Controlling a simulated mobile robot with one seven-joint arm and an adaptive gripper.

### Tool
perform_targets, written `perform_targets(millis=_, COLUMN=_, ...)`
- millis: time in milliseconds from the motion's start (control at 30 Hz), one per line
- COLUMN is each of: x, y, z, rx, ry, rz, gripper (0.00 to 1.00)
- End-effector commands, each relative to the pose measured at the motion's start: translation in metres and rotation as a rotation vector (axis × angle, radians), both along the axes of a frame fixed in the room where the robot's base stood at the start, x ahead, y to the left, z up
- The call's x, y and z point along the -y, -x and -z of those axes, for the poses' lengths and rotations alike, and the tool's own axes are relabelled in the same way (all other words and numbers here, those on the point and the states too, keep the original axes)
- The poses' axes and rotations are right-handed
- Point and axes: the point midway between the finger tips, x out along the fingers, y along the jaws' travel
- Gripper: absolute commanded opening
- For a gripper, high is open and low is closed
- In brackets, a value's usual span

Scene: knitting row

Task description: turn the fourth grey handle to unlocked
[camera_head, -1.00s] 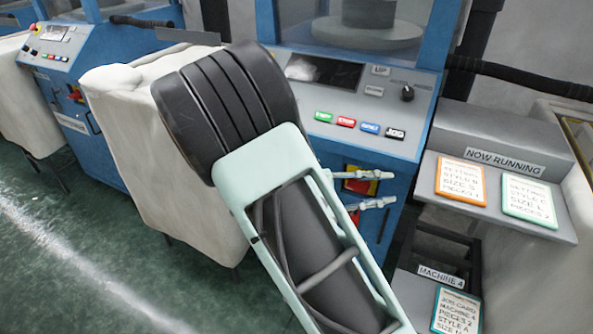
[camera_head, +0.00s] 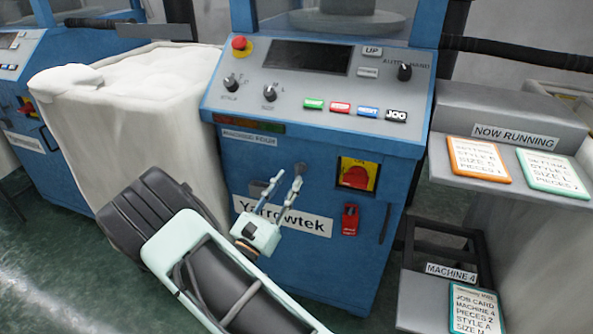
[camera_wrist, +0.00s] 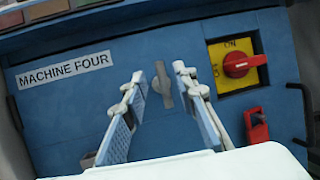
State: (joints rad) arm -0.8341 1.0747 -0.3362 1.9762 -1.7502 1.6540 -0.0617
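The grey handle (camera_wrist: 162,85) is on the blue front of the machine labelled Machine Four (camera_wrist: 65,69). It lies about upright relative to the panel, on a round grey base. In the head view only a small dark part of it (camera_head: 301,167) shows beside my fingertips. My gripper (camera_head: 287,178) is open and empty in front of the panel. In the wrist view its two fingers (camera_wrist: 158,74) stand apart, and the handle appears between their tips, beyond them. I see no contact. Any lock marking by the handle is not readable.
To the handle's right are a red switch on a yellow plate (camera_wrist: 238,65), a red lock-like part (camera_wrist: 256,124) and a dark bar handle (camera_head: 386,224). A pale cloth-covered bin (camera_head: 130,120) stands left, close to my arm. Grey shelves with cards (camera_head: 514,136) stand right.

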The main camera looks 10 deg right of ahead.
Motion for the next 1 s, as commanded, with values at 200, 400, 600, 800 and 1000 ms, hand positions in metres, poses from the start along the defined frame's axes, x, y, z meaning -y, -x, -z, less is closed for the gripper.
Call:
perform_targets(millis=200, x=0.024, y=-0.026, z=-0.013, rx=0.002, ry=-0.001, rz=0.002, gripper=0.26)
perform_targets(millis=400, x=0.033, y=-0.037, z=-0.020, rx=0.001, ry=-0.001, rz=0.001, gripper=0.26)
perform_targets(millis=600, x=0.034, y=-0.039, z=-0.021, rx=0.000, ry=0.000, rz=0.001, gripper=0.26)
perform_targets(millis=800, x=0.034, y=-0.038, z=-0.021, rx=0.000, ry=0.000, rz=0.001, gripper=0.15)
perform_targets(millis=1000, x=0.034, y=-0.038, z=-0.021, rx=0.000, ry=0.000, rz=0.001, gripper=0.00)
